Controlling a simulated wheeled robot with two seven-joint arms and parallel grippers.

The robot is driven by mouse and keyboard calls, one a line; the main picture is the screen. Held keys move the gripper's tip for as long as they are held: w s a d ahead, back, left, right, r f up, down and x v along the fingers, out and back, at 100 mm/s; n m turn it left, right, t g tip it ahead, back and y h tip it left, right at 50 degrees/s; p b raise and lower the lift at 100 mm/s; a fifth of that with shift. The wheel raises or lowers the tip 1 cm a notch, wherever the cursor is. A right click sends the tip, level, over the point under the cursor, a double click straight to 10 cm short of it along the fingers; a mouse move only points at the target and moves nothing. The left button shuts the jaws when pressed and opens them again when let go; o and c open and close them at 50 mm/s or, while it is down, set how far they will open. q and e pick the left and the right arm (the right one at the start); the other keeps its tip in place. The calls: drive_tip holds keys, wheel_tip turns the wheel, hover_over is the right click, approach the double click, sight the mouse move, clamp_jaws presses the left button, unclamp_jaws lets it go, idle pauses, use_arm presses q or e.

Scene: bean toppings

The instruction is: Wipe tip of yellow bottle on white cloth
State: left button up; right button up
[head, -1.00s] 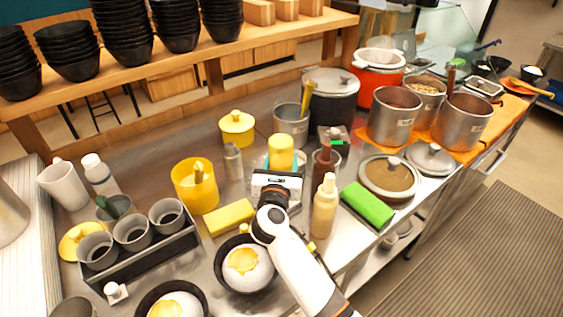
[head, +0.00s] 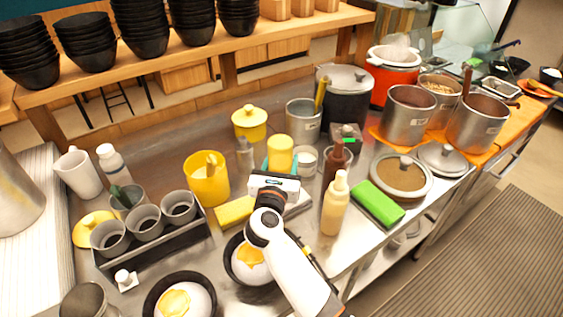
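My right gripper (head: 272,182) comes in from the bottom and is seen from behind above the counter. A yellow cylindrical bottle (head: 280,150) shows just beyond it and appears gripped, with turquoise parts (head: 267,164) beside it. The bottle's tip is hidden behind the gripper, so I cannot tell whether it touches anything. A pale, flat whitish patch (head: 298,206) lies under and right of the gripper; it may be the white cloth, but it is mostly covered. My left gripper is not in view.
A cream squeeze bottle (head: 335,205) and a brown bottle (head: 335,165) stand close on the right, near a green block (head: 377,203). A yellow canister (head: 207,180) and yellow block (head: 235,211) are left. Black bowls (head: 180,299) are in front.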

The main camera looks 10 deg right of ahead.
drive_tip(key=shift+f, duration=0.65)
idle(0.4)
drive_tip(key=shift+f, duration=0.1)
idle(1.3)
drive_tip(key=shift+d, duration=0.15)
drive_tip(key=shift+w+d+p, duration=0.3)
drive_tip(key=shift+d, duration=0.5)
drive_tip(key=shift+w+d+p, duration=0.25)
drive_tip(key=shift+d+p, duration=0.05)
drive_tip(key=shift+d, duration=0.45)
drive_tip(key=shift+w+d+p, duration=0.3)
drive_tip(key=shift+d, duration=0.5)
wheel_tip(320, 180, up, 6)
drive_tip(key=p, duration=0.6)
drive_tip(key=shift+p, duration=0.35)
drive_tip(key=shift+c, duration=0.2)
